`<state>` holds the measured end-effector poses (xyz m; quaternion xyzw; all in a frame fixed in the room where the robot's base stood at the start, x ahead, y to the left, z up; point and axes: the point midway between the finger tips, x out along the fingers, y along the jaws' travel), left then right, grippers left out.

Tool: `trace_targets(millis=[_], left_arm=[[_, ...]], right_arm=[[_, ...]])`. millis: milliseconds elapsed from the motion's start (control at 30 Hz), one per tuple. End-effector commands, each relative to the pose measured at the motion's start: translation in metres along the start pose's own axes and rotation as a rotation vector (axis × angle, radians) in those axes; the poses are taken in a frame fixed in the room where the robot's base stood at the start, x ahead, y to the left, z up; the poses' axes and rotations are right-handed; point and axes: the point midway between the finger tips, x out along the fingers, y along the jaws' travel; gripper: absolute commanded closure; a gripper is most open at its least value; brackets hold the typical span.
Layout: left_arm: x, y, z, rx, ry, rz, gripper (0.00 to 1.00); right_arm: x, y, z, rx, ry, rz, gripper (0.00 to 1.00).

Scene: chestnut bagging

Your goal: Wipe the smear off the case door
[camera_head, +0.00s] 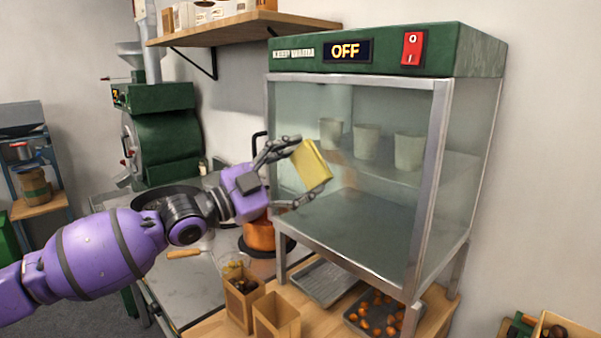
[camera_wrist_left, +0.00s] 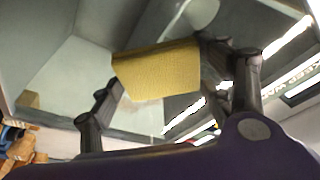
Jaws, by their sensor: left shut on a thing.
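My left gripper (camera_head: 297,178) is shut on a yellow sponge (camera_head: 311,166) and holds it up in front of the glass door (camera_head: 350,222) of the green-topped warming case. I cannot tell whether the sponge touches the glass. A faint brownish patch (camera_head: 347,172) shows on the door just right of the sponge; I cannot tell if it is the smear or a reflection. In the left wrist view the sponge (camera_wrist_left: 158,74) sits between the dark fingers (camera_wrist_left: 170,90), with the glass beyond it. My right gripper is not in view.
The case's sign reads OFF, beside a red switch (camera_head: 411,48). Pale cups (camera_head: 366,142) stand on the shelf inside. Below are paper bags (camera_head: 276,318), a metal tray (camera_head: 316,281) and a tray of chestnuts (camera_head: 350,318). A copper pot (camera_head: 260,237) stands behind my gripper.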

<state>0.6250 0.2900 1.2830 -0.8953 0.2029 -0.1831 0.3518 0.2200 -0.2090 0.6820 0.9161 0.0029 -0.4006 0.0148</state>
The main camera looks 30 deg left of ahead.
Motion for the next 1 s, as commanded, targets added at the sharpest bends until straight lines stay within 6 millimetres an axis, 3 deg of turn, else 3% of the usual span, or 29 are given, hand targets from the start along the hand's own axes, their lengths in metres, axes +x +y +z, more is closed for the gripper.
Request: trace_targets(millis=[33,200,1000], left_arm=[[0.001,-0.010,-0.010,0.007,0.009,-0.008,0.48],[0.002,-0.014,-0.016,0.007,0.010,-0.007,0.48],[0.007,0.016,-0.044,0.004,0.010,-0.005,0.48]], right_arm=[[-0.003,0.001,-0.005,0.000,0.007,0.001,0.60],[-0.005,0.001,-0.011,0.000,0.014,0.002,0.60],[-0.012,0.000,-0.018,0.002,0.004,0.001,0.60]])
